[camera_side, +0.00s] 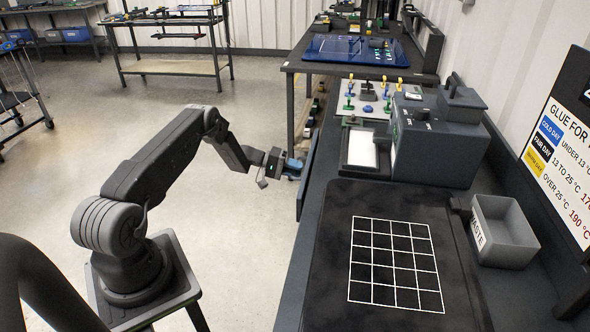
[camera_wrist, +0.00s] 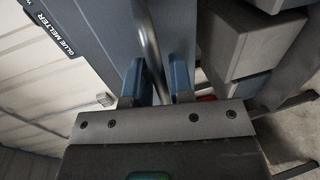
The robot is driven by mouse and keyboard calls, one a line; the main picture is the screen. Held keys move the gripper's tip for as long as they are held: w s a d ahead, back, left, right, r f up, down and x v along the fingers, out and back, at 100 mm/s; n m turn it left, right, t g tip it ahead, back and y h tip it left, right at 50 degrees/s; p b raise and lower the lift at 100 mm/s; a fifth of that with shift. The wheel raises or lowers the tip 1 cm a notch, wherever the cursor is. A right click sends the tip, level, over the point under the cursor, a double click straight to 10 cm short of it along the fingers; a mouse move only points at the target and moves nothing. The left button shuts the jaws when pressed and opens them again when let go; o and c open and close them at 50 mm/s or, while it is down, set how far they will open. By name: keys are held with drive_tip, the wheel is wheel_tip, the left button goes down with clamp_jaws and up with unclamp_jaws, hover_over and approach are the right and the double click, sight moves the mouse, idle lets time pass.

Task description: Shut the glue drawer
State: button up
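The glue drawer shows in the side view as a blue-grey front panel (camera_side: 307,172) standing out from the bench's left edge. In the wrist view its blue-grey front (camera_wrist: 105,35) fills the upper middle, with a curved metal bar handle (camera_wrist: 150,45) on it. My gripper (camera_side: 292,167) is at the drawer front in the side view. In the wrist view its two blue fingers (camera_wrist: 157,80) are apart, one on each side of the handle bar. I cannot tell whether either finger touches the bar. The drawer's inside is hidden.
A "GLUE MELTER" label (camera_wrist: 48,27) shows in the wrist view, with grey boxes (camera_wrist: 240,45) on the right. On the bench are a dark gridded mat (camera_side: 330,230), a grey machine (camera_side: 437,140) and a waste bin (camera_side: 503,240).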

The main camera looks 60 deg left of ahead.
sight(306, 170)
clamp_jaws()
drive_tip(key=shift+r+x, duration=0.2)
drive_tip(key=shift+x, duration=0.8)
drive_tip(key=shift+r+x, duration=0.2)
drive_tip(key=shift+x, duration=0.75)
drive_tip(key=shift+o, duration=0.3)
unclamp_jaws()
drive_tip(key=shift+w+d, duration=0.1)
drive_tip(key=shift+o, duration=1.4)
drive_tip(key=v, duration=1.4)
